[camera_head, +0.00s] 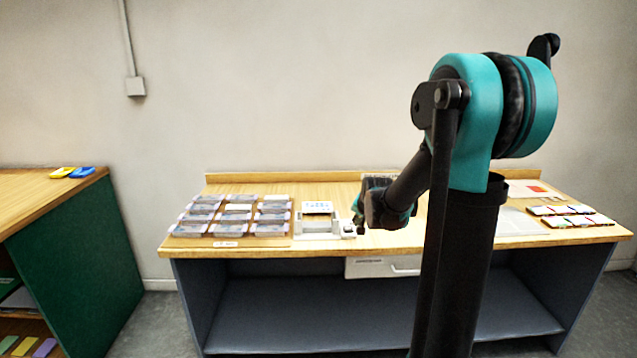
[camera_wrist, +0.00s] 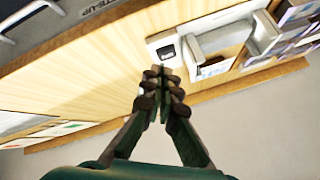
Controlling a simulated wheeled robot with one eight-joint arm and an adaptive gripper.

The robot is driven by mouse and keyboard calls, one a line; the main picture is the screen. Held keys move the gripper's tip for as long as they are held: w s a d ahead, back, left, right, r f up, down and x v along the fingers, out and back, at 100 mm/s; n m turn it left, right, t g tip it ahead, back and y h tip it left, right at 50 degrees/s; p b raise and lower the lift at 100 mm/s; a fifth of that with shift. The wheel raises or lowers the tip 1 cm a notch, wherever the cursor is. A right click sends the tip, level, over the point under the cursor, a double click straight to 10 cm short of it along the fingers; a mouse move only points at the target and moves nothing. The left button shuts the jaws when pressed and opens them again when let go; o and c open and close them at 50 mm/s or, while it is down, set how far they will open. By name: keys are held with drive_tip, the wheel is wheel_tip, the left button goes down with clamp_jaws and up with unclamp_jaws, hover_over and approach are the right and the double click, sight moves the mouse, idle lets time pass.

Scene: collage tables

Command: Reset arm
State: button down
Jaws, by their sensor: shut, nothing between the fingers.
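My gripper (camera_wrist: 160,80) is in the wrist view with its two dark jointed fingers closed together at the tips. Nothing is between them. It hangs above the wooden table top (camera_wrist: 95,75), and I cannot tell the exact height. In the head view my arm stands right of centre, bent down toward the table (camera_head: 270,246). Its end reaches over the table beside a small white device (camera_head: 347,228). The fingertips are mostly hidden there by the wrist.
Several stacked packs (camera_head: 200,217) lie in rows on the table's left part. A white tray (camera_head: 316,227) stands right of them. Flat cards or swatches (camera_head: 571,215) lie at the right. A green-sided table (camera_head: 75,240) stands at the left, with a floor gap between.

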drive_tip(key=s+d+f+n+g, duration=0.1)
drive_tip(key=s+f+n+g, duration=0.1)
drive_tip(key=s, duration=1.3)
drive_tip(key=s+d+f+n+g, duration=0.1)
drive_tip(key=s+f+n, duration=0.3)
drive_tip(key=s, duration=1.2)
wheel_tip(320, 180, down, 2)
drive_tip(key=shift+d+f+g+h, duration=0.15)
drive_tip(key=shift+f+g+h, duration=0.1)
drive_tip(key=shift+g+h, duration=0.15)
drive_tip(key=shift+s, duration=0.1)
